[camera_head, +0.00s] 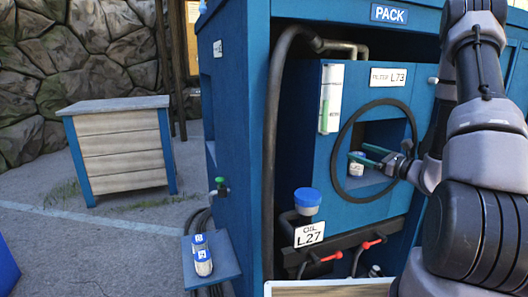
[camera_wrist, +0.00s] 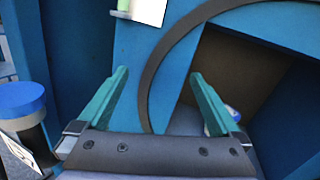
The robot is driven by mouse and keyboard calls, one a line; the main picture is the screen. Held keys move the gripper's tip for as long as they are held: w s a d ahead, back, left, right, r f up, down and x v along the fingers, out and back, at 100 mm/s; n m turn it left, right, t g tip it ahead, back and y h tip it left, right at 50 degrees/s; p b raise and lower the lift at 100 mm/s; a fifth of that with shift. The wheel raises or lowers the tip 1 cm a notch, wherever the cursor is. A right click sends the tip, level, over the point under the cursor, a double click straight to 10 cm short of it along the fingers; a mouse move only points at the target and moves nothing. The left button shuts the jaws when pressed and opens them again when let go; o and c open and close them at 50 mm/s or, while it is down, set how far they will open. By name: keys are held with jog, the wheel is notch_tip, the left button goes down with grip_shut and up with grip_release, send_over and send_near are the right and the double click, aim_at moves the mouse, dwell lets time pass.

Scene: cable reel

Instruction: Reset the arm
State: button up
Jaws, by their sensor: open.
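My gripper (camera_head: 366,160) is in front of the square opening in the blue cabinet, inside the outline of the black ring (camera_head: 338,150). Its two green fingers are apart in the wrist view (camera_wrist: 158,100), with nothing held between them. A small white can (camera_head: 356,169) with a blue-green top stands in the opening, close to the fingers in the head view. In the wrist view a bit of a white and blue object (camera_wrist: 232,111) shows behind the right finger, mostly hidden. My arm comes in from the right side of the head view.
A blue-capped container (camera_head: 307,201) stands above the L27 label (camera_head: 309,234), with red valve handles (camera_head: 373,243) beside it. A wooden crate (camera_head: 120,150) stands left on open ground.

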jog(key=s+a+r+n+g+y, duration=0.1)
jog(key=s+a+r+n+g, duration=1.15)
jog(key=s+a+n, duration=0.2)
jog(key=s+d+r+n+t+h, duration=0.5)
jog(key=s+d+r+n+h, duration=0.1)
jog(key=s+r+h, duration=0.3)
jog(key=shift+s+d+n+h, duration=0.35)
jog(key=shift+s+n+h, duration=0.55)
jog(key=shift+s, duration=0.15)
